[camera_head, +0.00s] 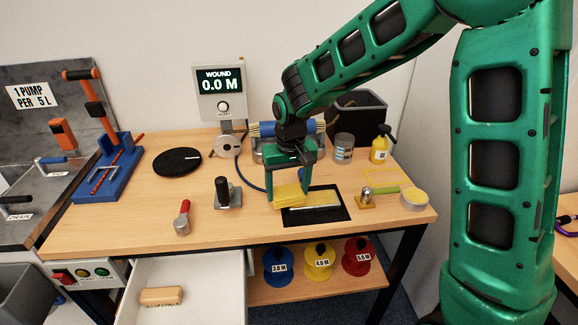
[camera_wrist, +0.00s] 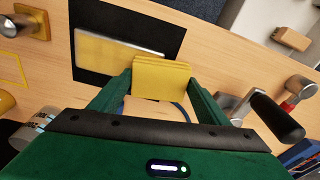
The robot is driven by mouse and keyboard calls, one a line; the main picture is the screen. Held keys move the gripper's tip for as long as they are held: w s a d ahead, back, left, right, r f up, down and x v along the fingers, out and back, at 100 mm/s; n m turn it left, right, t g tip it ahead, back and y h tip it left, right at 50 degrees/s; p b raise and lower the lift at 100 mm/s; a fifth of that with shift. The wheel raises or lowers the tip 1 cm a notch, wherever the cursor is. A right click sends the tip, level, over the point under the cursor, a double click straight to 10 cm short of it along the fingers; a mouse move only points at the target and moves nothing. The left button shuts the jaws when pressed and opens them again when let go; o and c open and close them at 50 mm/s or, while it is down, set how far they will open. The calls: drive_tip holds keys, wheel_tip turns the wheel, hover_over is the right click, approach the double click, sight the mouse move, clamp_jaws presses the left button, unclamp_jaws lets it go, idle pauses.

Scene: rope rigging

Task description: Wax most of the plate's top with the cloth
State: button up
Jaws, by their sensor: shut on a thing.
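My green gripper (camera_head: 289,199) is shut on a folded yellow cloth (camera_head: 289,196). In the wrist view the cloth (camera_wrist: 161,80) sits between the two fingertips (camera_wrist: 160,88). The plate (camera_head: 316,198) is a pale, flat piece on a black mat (camera_head: 338,212). In the wrist view the plate (camera_wrist: 105,48) shows a yellowish, streaked top, and the cloth overlaps its edge nearest the gripper. I cannot tell whether the cloth touches the plate. The part of the plate behind the cloth is hidden.
A round tin (camera_head: 413,200) and a metal-knobbed fitting (camera_head: 366,200) stand right of the mat. A black-handled tool (camera_head: 223,193) and red-handled tool (camera_head: 183,218) stand left. A yellow bottle (camera_head: 380,148) and grey can (camera_head: 343,147) stand behind. An open drawer (camera_head: 190,275) juts out below.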

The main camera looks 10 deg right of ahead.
drive_tip(key=shift+d+r, duration=0.1)
drive_tip(key=shift+r, duration=3.8)
